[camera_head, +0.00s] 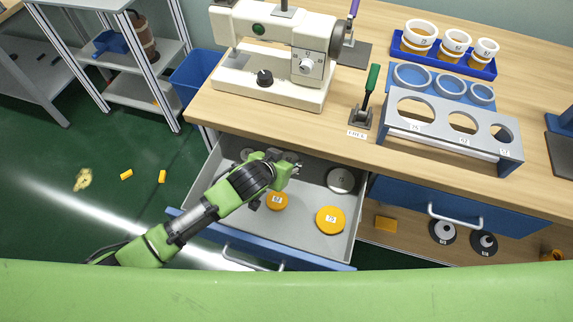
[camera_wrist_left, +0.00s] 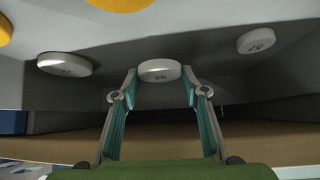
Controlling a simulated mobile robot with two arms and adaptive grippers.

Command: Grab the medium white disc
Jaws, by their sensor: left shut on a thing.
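The medium white disc (camera_wrist_left: 159,70) sits between the two fingertips of my left gripper (camera_wrist_left: 160,85) in the left wrist view. The fingers are shut on its sides. In the head view my left gripper (camera_head: 292,163) reaches into the open drawer (camera_head: 312,238) near its back, and the arm hides the held disc. A larger white disc (camera_head: 340,180) lies in the drawer to the right; it shows at the left of the wrist view (camera_wrist_left: 64,64). A smaller white disc (camera_wrist_left: 256,40) lies at the right of the wrist view. My right gripper is not in view.
Two orange discs, one small (camera_head: 277,201) and one large (camera_head: 330,219), lie in the drawer's front half. The drawer walls surround my gripper. Above stand a sewing machine (camera_head: 275,60), a holed grey rack (camera_head: 455,125) and a blue tray of cups (camera_head: 480,70).

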